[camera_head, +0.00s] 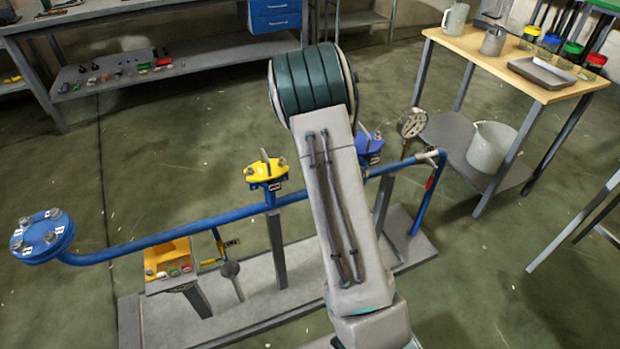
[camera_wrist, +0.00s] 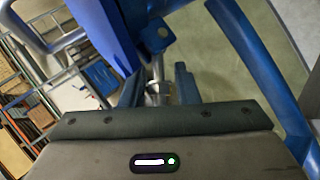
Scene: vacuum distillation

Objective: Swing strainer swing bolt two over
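In the wrist view, a blue metal body (camera_wrist: 105,30), which looks like the strainer, fills the upper left, with a blue lug (camera_wrist: 161,38) at its side. A silvery bolt (camera_wrist: 158,88), likely a swing bolt, lies between the two dark fingers of my gripper (camera_wrist: 160,92). The fingers are apart, and a gap shows beside the bolt; I see no firm grip on it. In the head view my arm hides my gripper and much of the blue strainer (camera_head: 370,143), whose right part shows beside the arm.
A blue pipe (camera_head: 170,237) runs across a grey stand base (camera_head: 300,300). A yellow fitting (camera_head: 265,172) sits left of my arm and a gauge (camera_head: 412,123) right. A bolted flange (camera_head: 42,237) ends the pipe. A wooden-topped table (camera_head: 510,70) stands at right.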

